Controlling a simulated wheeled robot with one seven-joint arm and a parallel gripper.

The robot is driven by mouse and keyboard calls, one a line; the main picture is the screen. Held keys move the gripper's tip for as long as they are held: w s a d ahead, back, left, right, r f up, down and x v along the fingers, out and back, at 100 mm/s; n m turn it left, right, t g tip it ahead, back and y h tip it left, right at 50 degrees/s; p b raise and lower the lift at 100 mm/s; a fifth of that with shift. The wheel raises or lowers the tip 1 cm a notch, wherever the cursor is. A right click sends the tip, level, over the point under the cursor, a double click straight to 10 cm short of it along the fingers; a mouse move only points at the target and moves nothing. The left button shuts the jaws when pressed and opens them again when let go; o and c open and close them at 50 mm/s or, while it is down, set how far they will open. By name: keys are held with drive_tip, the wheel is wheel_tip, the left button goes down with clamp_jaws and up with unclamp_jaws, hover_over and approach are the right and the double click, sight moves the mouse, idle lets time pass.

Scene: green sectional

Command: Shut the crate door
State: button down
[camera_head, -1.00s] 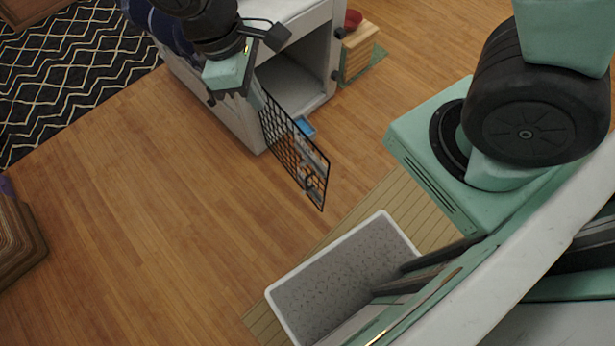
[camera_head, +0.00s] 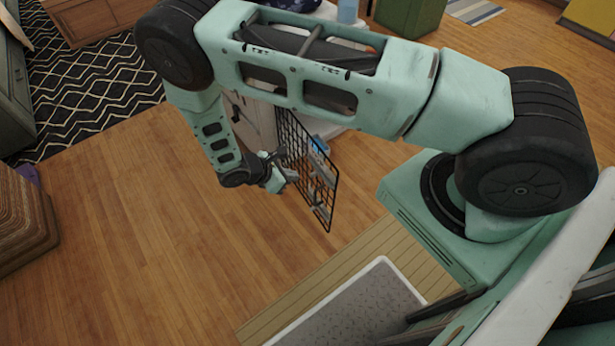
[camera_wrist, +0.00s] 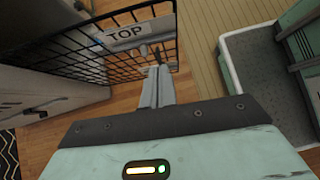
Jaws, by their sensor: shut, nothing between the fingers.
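The crate door (camera_head: 331,205) is a black wire grid panel. It stands open, swung out from the pale crate (camera_head: 254,118), which is mostly hidden behind my arm. In the wrist view the door (camera_wrist: 60,52) carries a label reading TOP (camera_wrist: 128,33), and the crate's side (camera_wrist: 40,95) is at the left. My gripper (camera_head: 288,178) is shut and empty at the left face of the door. In the wrist view my fingertips (camera_wrist: 157,72) overlap the door's lower right part; I cannot tell whether they touch it.
A white-rimmed tray (camera_head: 383,262) with a grey inside stands on a ribbed tan mat (camera_head: 300,311) near my base. The wooden floor left of the door is clear. A patterned black rug (camera_head: 85,85) lies at the far left, with a brown stepped object (camera_head: 22,225) nearer.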

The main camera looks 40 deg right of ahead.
approach(329, 174)
wheel_tip(329, 174, down, 4)
drive_tip(key=d+p, duration=0.1)
drive_tip(key=d, duration=0.2)
drive_tip(key=shift+s+d+r+p, duration=0.1)
drive_tip(key=shift+s+d+p, duration=0.05)
drive_tip(key=shift+d+p, duration=0.15)
drive_tip(key=shift+d, duration=0.3)
